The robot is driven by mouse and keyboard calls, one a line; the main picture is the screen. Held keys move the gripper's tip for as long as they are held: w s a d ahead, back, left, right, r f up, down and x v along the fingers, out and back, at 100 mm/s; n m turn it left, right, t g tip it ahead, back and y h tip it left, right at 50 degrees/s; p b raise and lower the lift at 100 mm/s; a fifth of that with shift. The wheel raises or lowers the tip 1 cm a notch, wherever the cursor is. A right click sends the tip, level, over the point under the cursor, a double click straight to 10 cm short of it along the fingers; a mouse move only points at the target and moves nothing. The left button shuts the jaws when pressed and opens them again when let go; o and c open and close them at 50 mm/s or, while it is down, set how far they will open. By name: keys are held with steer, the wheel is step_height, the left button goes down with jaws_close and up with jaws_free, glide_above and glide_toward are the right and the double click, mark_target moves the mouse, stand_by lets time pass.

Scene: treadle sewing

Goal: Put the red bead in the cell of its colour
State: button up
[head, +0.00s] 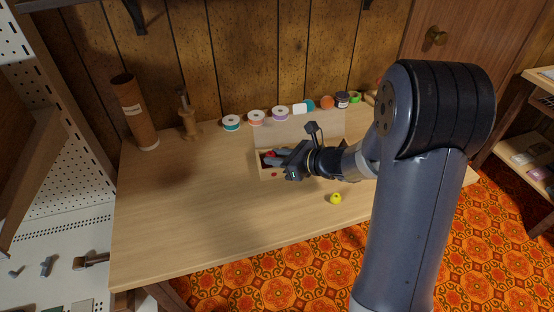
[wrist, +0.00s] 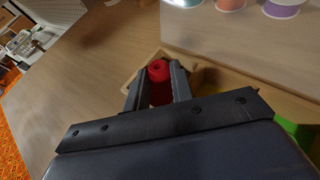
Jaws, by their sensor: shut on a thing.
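The red bead (wrist: 158,68) shows in the wrist view between the two fingers of my gripper (wrist: 160,76), which are shut on it. Its round top with a small hole faces the camera. Below the bead, more red shows between the fingers; I cannot tell whether it is bead or cell. The wooden sorting box (wrist: 144,68) lies under the fingers, which are over its left end. In the head view the box (head: 268,178) stands on the table with its pale lid (head: 325,124) raised behind. My gripper (head: 273,159) hides much of its inside.
A yellow bead (head: 335,199) lies on the table in front of the box. A brown cylinder (head: 135,112) stands at the left.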

steer(key=shift+f, duration=0.25)
steer(key=shift+s+f+b, duration=0.2)
steer(key=shift+f+b, duration=0.4)
steer(key=shift+b, duration=0.05)
steer(key=o, duration=0.7)
steer(key=shift+f, duration=0.1)
steer(key=shift+c, duration=0.2)
steer(key=shift+r+p, duration=0.6)
steer(key=shift+p, duration=0.05)
steer(key=v, duration=0.4)
steer(key=p+v, duration=0.1)
steer(key=v, duration=0.7)
steer(key=shift+w+r, duration=0.15)
steer(key=shift+r, duration=0.2)
steer(key=x, duration=1)
steer(key=shift+b, duration=0.35)
